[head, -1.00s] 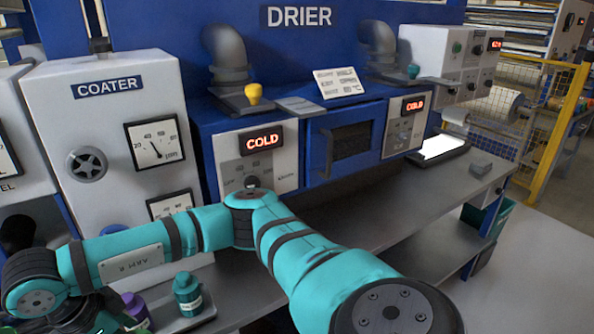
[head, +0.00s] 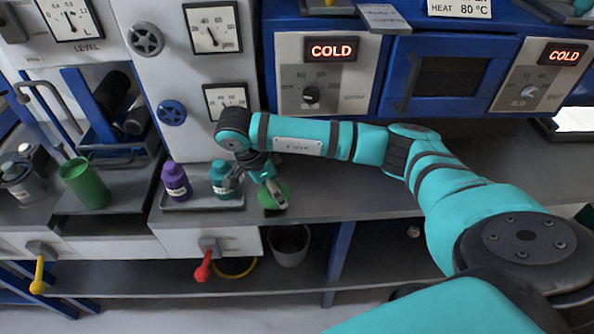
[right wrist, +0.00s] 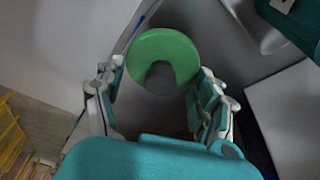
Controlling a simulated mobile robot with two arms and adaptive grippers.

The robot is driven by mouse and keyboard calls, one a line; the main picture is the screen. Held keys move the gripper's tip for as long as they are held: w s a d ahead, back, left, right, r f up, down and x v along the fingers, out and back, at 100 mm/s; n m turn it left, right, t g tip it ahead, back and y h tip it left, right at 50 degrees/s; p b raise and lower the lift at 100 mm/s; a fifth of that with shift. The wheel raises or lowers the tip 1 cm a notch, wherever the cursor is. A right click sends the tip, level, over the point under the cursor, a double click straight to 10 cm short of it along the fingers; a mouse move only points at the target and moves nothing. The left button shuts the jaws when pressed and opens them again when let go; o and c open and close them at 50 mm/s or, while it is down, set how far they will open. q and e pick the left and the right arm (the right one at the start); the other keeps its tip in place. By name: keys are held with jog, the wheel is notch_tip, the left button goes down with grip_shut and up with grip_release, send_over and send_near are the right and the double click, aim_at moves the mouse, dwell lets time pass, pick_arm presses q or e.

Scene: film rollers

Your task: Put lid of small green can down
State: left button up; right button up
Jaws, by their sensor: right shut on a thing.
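The bright green round lid (head: 266,198) is between the fingers of my right gripper (head: 274,190), by the front edge of the grey bench. In the right wrist view the lid (right wrist: 165,44) lies at the tips of my right gripper (right wrist: 160,78), which is shut on it. I cannot tell whether the lid touches the bench. A green can (head: 84,184) with an open top stands further left on the bench. My left gripper is not in view.
A tray (head: 200,204) holds a purple bottle (head: 175,182) and a teal bottle (head: 225,181), just left of my right gripper. The bench top (head: 345,190) right of the lid is clear. A grey bucket (head: 289,246) stands on the shelf below.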

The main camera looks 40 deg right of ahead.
jog(key=p, duration=0.2)
send_over(298, 185)
jog(key=a, duration=0.2)
jog(key=shift+d+f, duration=0.25)
jog(key=shift+d, duration=0.25)
jog(key=shift+f, duration=0.65)
notch_tip(298, 185, down, 2)
jog(key=shift+f+p, duration=0.1)
jog(key=shift+p, duration=0.35)
jog(key=shift+f, duration=0.3)
jog(key=o, duration=1.1)
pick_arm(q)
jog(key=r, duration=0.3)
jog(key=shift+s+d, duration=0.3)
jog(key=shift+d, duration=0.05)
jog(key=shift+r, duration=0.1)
pick_arm(e)
jog(key=shift+r, duration=0.15)
